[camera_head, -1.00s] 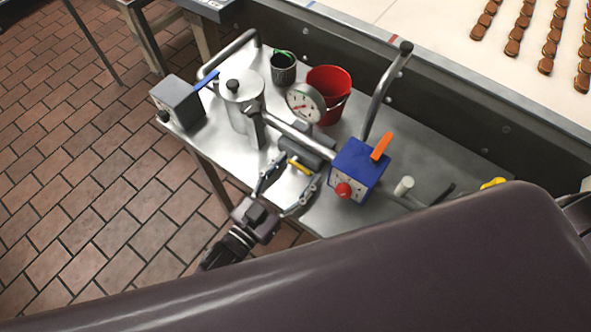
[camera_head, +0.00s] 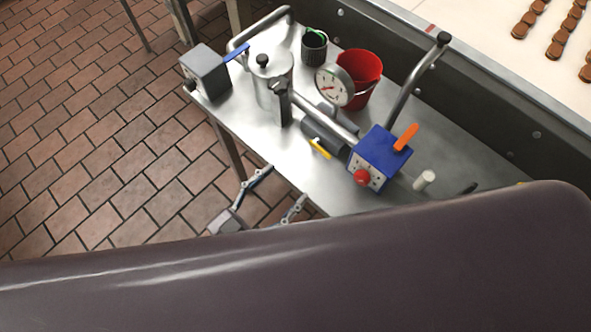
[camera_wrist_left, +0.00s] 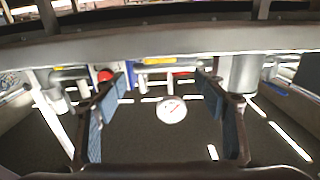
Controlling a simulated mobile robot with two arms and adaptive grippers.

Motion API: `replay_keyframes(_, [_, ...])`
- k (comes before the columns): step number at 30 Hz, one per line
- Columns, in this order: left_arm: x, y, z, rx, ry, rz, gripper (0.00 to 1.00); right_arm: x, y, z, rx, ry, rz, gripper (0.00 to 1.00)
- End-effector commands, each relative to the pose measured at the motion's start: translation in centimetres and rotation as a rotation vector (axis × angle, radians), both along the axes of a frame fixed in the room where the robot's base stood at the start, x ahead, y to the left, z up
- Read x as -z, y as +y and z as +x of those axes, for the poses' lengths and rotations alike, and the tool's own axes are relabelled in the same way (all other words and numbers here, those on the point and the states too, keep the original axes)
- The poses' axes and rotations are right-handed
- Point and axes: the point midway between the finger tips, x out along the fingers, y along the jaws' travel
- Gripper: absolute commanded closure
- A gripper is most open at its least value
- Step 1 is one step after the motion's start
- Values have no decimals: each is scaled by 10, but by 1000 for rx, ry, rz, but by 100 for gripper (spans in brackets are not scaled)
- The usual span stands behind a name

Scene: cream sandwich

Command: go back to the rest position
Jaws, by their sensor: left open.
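My left gripper (camera_head: 270,188) is open and empty in the head view, just off the near edge of the metal table (camera_head: 240,110). Its two fingers are spread apart, and its base is partly hidden by my large dark arm link across the bottom. In the left wrist view my left gripper (camera_wrist_left: 165,105) also shows open, with blue pads apart and nothing between them that it touches. A round white gauge face (camera_wrist_left: 171,110) shows beyond the fingers. My right gripper is in neither view.
The table bears a steel pot (camera_head: 270,85), a pressure gauge (camera_head: 334,86), a red bucket (camera_head: 362,72), a dark cup (camera_head: 314,48), a blue box (camera_head: 378,152) with a red knob, and a grey box (camera_head: 207,72). Brick floor (camera_head: 90,150) is free at left.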

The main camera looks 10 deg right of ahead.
Motion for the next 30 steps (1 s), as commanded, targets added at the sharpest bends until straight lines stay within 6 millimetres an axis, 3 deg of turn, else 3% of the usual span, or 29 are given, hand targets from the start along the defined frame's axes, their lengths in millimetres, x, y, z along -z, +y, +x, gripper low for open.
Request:
replay_keyframes(23, [5, 9, -2, -9, 6, 9, 35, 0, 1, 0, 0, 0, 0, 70])
replay_keyframes(26, [29, 18, 7, -45, 34, 51, 35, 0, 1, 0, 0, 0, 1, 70])
replay_keyframes(30, [95, 51, 28, -145, 121, 164, 35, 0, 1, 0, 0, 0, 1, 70])
